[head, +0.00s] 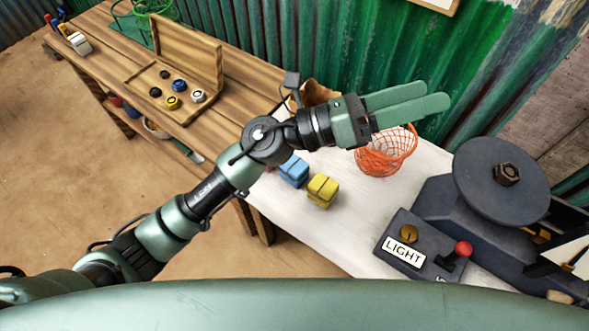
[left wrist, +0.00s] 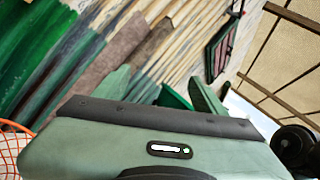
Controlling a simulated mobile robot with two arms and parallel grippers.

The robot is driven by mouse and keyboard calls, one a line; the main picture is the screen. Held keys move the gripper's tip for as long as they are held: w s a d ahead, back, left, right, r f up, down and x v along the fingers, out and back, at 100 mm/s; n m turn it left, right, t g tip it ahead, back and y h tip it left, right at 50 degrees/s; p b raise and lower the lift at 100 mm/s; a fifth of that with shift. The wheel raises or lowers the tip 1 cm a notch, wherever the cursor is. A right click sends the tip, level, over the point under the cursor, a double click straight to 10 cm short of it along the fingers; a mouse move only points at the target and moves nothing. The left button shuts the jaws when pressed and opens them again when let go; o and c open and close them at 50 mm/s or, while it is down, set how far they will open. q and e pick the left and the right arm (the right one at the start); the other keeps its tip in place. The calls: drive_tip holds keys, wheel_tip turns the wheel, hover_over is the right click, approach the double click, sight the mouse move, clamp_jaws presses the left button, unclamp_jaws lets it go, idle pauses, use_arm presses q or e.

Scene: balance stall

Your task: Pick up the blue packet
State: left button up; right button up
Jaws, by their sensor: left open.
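The blue packet (head: 294,171) sits on the white tabletop in the head view, just below my left wrist and partly hidden by the arm. A yellow packet (head: 322,190) stands beside it to the right. My left gripper (head: 422,97) is stretched out to the right, past the packets and over the far side of the table, with its fingers pointing right. It is open and empty. In the left wrist view its fingers (left wrist: 160,90) point at the corrugated wall, and no packet shows there. My right gripper is not in view.
An orange wire basket (head: 385,157) stands under my left gripper. A dark scale (head: 503,180) with a round plate and a box labelled LIGHT (head: 404,252) fill the right side. A wooden box of weights (head: 168,95) lies on the left. White table (head: 300,222) is bare in front of the packets.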

use_arm(q)
drive_tip(key=s+d+f+m+g+y, duration=0.35)
drive_tip(key=f+m+g, duration=0.2)
drive_tip(key=m, duration=0.25)
drive_tip(key=m+t+y, duration=0.3)
drive_tip(key=m+y, duration=0.6)
drive_tip(key=y, duration=0.9)
approach(293, 166)
drive_tip(key=shift+h, duration=0.25)
drive_tip(key=f, duration=0.4)
drive_tip(key=d+f, duration=0.1)
drive_tip(key=shift+s+f, duration=0.2)
drive_tip(key=shift+f, duration=0.2)
drive_tip(key=shift+w+a+f+b, duration=0.1)
drive_tip(key=shift+a+f+b, duration=0.15)
drive_tip(key=shift+f+b, duration=0.25)
drive_tip(key=shift+w+a+f+b, duration=0.15)
drive_tip(key=shift+a+f+b, duration=0.1)
drive_tip(key=shift+f, duration=0.4)
drive_tip(key=f, duration=0.1)
drive_tip(key=f+b, duration=0.1)
drive_tip(key=f, duration=0.1)
drive_tip(key=f+b, duration=0.1)
drive_tip(key=f, duration=0.1)
drive_tip(key=shift+w+d+f, duration=0.2)
drive_tip(key=shift+w, duration=0.1)
drive_tip(key=shift+r, duration=0.1)
clamp_jaws()
